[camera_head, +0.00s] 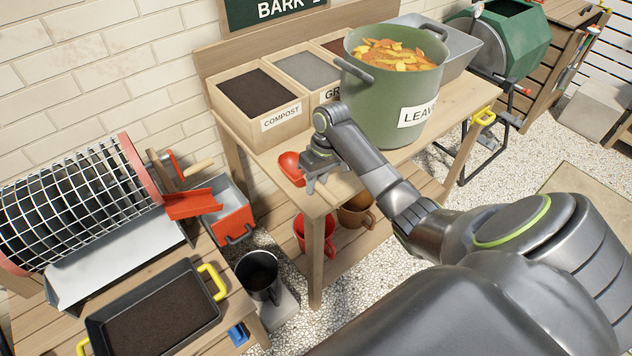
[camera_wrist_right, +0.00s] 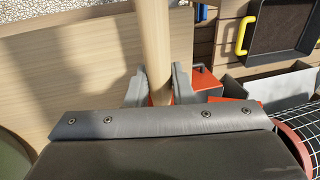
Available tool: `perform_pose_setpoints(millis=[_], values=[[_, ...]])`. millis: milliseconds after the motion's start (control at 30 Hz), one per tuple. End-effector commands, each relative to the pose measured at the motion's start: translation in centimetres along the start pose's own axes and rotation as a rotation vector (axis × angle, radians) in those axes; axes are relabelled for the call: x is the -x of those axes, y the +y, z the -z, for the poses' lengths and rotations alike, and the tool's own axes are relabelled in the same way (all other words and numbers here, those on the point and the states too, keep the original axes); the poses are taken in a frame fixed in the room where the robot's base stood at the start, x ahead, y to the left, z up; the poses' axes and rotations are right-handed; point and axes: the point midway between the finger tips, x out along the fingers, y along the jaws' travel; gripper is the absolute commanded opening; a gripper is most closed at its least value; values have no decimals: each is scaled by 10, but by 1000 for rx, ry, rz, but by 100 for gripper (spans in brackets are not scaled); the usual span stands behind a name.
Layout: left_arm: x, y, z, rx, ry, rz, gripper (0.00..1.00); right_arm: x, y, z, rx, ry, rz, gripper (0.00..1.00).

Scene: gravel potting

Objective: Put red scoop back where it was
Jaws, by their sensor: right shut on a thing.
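The red scoop (camera_head: 291,169) is at the front left corner of the wooden potting table (camera_head: 318,196), in front of the compost box. My right gripper (camera_head: 322,181) is beside it, at the same table corner. In the right wrist view the two fingers (camera_wrist_right: 158,85) are closed around the scoop's pale wooden handle (camera_wrist_right: 155,35), with a bit of red showing below it. I cannot tell whether the scoop touches the tabletop. My left gripper is not in view.
The compost box (camera_head: 258,100) and a gravel box (camera_head: 308,70) stand behind the scoop. A green leaves pot (camera_head: 385,110) stands close to my right arm. A mesh drum sieve (camera_head: 75,205) and black soil tray (camera_head: 155,312) are at left. A red bucket (camera_head: 302,235) is below.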

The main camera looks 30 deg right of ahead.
Motion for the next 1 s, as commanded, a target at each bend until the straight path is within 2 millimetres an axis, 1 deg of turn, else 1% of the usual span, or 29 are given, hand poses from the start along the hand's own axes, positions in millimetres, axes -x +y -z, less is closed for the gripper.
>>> perform_pose_setpoints(millis=[100, 133, 267, 533, 667, 767, 1000], values=[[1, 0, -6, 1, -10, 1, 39, -2, 0, 0, 0, 0, 1, 0], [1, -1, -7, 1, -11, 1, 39, -2, 0, 0, 0, 0, 0, 25], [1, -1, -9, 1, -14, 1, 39, -2, 0, 0, 0, 0, 0, 42], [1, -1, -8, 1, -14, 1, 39, -2, 0, 0, 0, 0, 0, 43], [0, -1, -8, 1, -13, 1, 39, 6, 1, 1, -1, 2, -2, 43], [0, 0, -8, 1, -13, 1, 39, 21, 1, 1, 1, 4, -2, 43], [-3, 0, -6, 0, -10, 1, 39, 76, 1, 1, 1, 5, -5, 43]])
